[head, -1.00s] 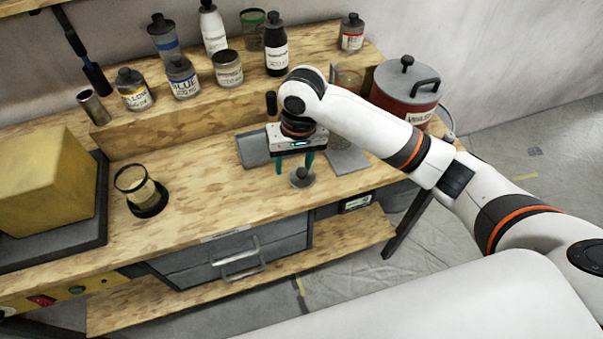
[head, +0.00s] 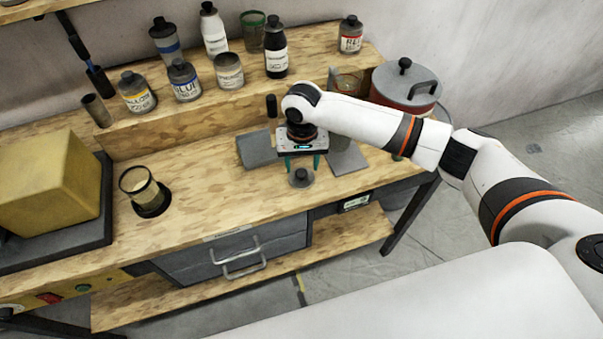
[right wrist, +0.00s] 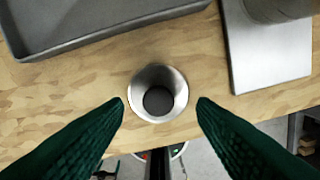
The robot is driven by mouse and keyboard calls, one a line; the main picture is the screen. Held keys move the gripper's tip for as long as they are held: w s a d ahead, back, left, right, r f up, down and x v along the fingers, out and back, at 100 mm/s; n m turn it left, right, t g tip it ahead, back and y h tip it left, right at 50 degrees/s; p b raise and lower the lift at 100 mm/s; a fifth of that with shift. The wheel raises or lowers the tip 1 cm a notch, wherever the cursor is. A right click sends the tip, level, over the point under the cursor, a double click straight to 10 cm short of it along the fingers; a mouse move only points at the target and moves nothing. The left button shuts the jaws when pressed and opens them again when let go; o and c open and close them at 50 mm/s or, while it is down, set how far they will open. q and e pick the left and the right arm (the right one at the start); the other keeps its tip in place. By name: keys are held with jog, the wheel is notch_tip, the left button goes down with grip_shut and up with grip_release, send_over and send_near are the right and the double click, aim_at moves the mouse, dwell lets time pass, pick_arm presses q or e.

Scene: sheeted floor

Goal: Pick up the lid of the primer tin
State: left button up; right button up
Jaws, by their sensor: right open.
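A small round grey lid with a dark knob (head: 301,178) lies on the wooden bench near its front edge. It also shows in the right wrist view (right wrist: 179,93), seen from above, near the middle. My right gripper (head: 302,164) is open and points down over the lid. In the right wrist view its two green fingers (right wrist: 160,110) stand apart, left and right of the lid's near side, with nothing between them held. I cannot tell which container is the primer tin. My left gripper is not in view.
A grey tray (head: 257,150) and a flat metal plate (head: 347,161) lie behind the lid on either side. A grey round can (right wrist: 280,8) stands on the plate. A red pot (head: 405,88) is at the right, and several bottles line the raised shelf.

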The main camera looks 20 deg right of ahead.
aim_at(301, 176)
jog(key=shift+a+f, duration=0.1)
jog(key=shift+f, duration=1.35)
jog(key=c, duration=1.1)
jog(key=shift+o, duration=0.2)
jog(key=shift+r, duration=0.1)
